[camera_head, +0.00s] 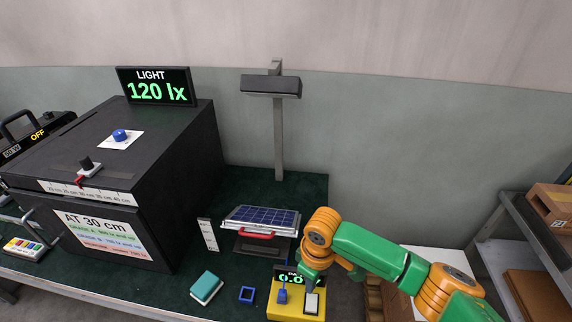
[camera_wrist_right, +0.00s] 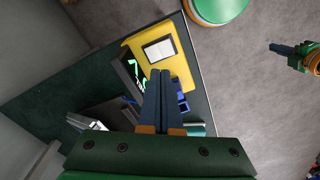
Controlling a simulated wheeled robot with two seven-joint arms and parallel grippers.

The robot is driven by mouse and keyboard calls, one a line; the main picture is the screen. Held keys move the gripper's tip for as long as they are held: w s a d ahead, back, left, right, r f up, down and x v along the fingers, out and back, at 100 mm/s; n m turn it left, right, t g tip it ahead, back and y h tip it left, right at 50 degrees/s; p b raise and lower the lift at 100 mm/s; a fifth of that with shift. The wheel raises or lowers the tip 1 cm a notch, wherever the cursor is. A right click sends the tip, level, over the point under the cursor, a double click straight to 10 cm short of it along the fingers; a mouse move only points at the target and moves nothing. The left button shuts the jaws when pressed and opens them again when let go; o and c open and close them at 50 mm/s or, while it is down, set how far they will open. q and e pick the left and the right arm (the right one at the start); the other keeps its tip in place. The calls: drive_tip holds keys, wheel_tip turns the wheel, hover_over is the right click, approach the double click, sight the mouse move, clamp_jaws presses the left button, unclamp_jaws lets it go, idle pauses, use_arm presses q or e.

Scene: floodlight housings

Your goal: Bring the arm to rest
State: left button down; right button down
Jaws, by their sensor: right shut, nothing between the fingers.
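My right arm (camera_head: 372,248), green and orange, comes in from the right in the head view and bends down over the front right of the bench. Its gripper (camera_wrist_right: 163,74) shows in the wrist view with its two blue-grey fingers together and nothing between them. The fingers lie in front of a yellow unit (camera_wrist_right: 183,52) with a pale pad and a green-digit display partly hidden. In the head view this yellow unit (camera_head: 304,313) is just under the wrist; contact cannot be told. My left gripper (camera_wrist_right: 282,49) seems to show small at the right of the wrist view, over the floor.
A black light box (camera_head: 190,150) reading 120 lx fills the left. A solar panel (camera_head: 262,220), lamp post (camera_head: 279,140), teal block (camera_head: 206,287) and blue square frame (camera_head: 246,295) stand on the bench. A shelf (camera_head: 500,275) with boxes is at right.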

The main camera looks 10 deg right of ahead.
drive_tip(key=s+a+f+m+t+y, duration=0.1)
drive_tip(key=s+a+f+t+y, duration=0.1)
drive_tip(key=s+a+y, duration=0.4)
drive_tip(key=s+d+m+t+h, duration=0.2)
drive_tip(key=s+d+m+h, duration=0.4)
drive_tip(key=s+d, duration=0.5)
wheel_tip(320, 180, down, 16)
drive_tip(key=d+g, duration=0.2)
drive_tip(key=s+d+f+g, duration=0.1)
drive_tip(key=s+f, duration=1.1)
drive_tip(key=shift+s+d, duration=0.35)
